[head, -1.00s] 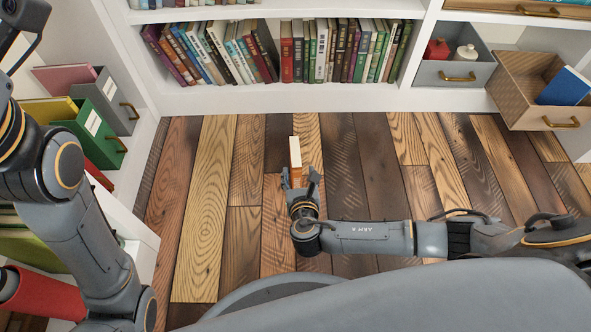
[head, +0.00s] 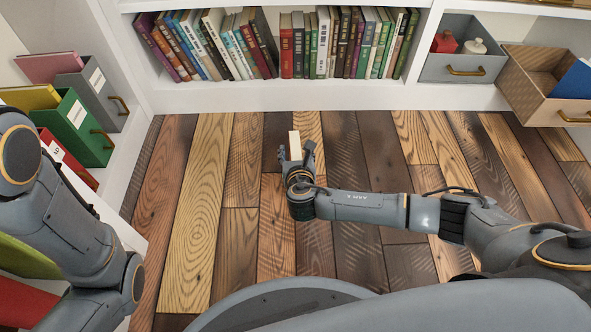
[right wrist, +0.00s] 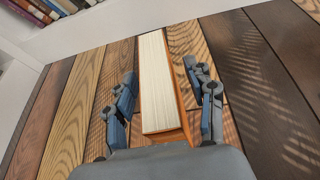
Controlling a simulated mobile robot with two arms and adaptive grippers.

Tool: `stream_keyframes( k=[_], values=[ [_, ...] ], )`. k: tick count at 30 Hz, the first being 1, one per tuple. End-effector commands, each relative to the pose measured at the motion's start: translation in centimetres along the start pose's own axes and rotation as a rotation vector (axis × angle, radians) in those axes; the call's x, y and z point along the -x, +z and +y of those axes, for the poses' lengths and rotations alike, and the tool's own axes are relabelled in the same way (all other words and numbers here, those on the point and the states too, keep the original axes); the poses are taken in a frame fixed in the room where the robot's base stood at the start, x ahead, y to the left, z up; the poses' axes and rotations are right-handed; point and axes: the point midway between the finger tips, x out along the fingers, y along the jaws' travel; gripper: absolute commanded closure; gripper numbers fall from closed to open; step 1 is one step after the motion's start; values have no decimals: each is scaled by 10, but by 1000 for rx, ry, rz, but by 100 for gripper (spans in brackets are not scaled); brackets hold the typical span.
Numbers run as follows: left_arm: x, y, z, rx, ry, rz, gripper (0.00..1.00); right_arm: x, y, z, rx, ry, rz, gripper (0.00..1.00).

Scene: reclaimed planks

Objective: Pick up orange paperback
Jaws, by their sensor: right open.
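The orange paperback (right wrist: 160,85) stands on the plank floor in the right wrist view, its cream page edges facing the camera and a thin orange cover edge showing along its side. In the head view its pale top (head: 295,143) shows just beyond my right gripper (head: 297,156). My right gripper (right wrist: 163,100) is open, one finger on each side of the book, with a visible gap on both sides.
A white bookshelf (head: 290,97) with a row of books runs along the back. Grey and tan drawers (head: 545,90) stand open at the back right. Green (head: 80,128) and grey file boxes stand on the left shelf. The plank floor (head: 365,150) around the book is clear.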

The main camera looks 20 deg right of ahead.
Motion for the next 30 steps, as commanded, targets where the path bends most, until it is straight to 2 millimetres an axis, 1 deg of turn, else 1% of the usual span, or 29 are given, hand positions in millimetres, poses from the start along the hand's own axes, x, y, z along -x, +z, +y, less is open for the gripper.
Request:
stream_keyframes(
  k=[1, 9, 10, 11, 12, 17, 18, 30],
  values=[
    [4, -1, 1, 0, 0, 1, 65, -3, -1, 0, 0, 0, -1, 45],
    [3, -1, 1, 0, 1, 1, 65, -4, 1, 0, 0, 0, 0, 45],
    [3, -1, 1, 0, 1, 0, 65, -4, 1, 0, 0, 0, 0, 49],
    [3, -1, 1, 0, 1, 0, 65, -4, 1, 0, 0, 0, 0, 55],
    [3, -1, 1, 0, 1, 0, 65, -4, 1, 0, 0, 0, 0, 64],
    [3, -1, 1, 0, 1, 0, 65, -4, 0, 0, 0, 0, 0, 96],
    [3, -1, 1, 0, 1, 0, 65, -4, 0, 0, 0, 0, 1, 100],
    [2, 0, 0, 0, 0, -1, 65, -4, 2, 0, -1, 0, -1, 100]
  ],
)
